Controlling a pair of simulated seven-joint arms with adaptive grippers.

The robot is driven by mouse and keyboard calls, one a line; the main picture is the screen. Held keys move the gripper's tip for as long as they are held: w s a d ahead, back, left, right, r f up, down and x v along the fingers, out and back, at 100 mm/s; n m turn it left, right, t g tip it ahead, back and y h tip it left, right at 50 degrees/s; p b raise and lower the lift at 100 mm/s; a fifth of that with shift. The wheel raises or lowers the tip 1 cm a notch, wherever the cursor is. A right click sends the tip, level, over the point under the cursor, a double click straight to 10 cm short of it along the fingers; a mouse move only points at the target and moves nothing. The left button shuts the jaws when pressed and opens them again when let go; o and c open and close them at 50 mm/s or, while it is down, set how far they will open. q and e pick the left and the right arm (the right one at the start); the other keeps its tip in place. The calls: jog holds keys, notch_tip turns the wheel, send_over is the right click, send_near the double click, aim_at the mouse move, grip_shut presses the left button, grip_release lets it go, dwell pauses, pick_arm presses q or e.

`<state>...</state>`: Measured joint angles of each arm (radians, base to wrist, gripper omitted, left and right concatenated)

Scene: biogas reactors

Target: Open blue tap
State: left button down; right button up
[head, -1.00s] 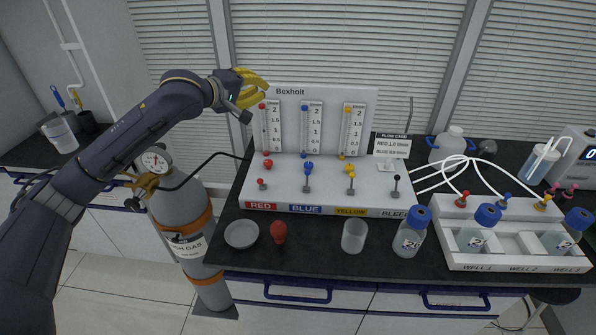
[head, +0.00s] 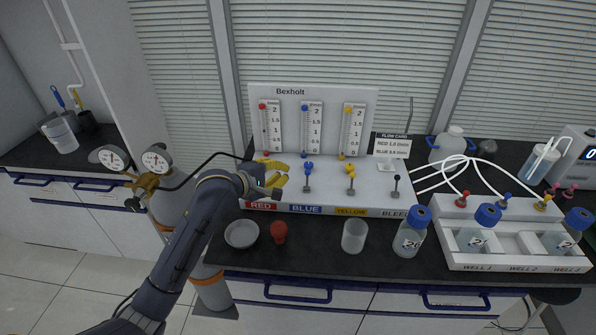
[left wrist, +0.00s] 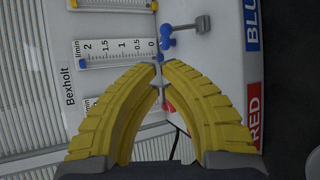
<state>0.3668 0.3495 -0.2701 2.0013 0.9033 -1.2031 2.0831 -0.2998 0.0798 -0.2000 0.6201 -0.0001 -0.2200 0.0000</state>
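The blue tap (head: 308,168) is on the white Bexholt panel (head: 314,94), below the blue flow tube and above the BLUE label (head: 305,209). In the left wrist view the blue tap (left wrist: 167,41) and its grey lever (left wrist: 203,23) lie just beyond the fingertips. My left gripper (head: 283,174) is in front of the red tap, left of the blue tap and apart from it. Its yellow fingers (left wrist: 161,69) have a narrow gap between the tips and hold nothing. The red tap is mostly hidden behind them. My right gripper is not in view.
The yellow tap (head: 351,169) and bleed lever (head: 396,186) are to the right. A grey dish (head: 241,234), red object (head: 279,232), beaker (head: 354,236) and blue-capped bottle (head: 408,240) stand in front. A white well tray (head: 457,259) is at right.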

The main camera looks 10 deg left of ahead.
aim_at(307, 180)
pick_arm(q)
jog(key=shift+s+a+f, duration=0.1)
jog(key=shift+s+f, duration=0.2)
jog(key=shift+f, duration=0.3)
jog(key=shift+x, duration=5.05)
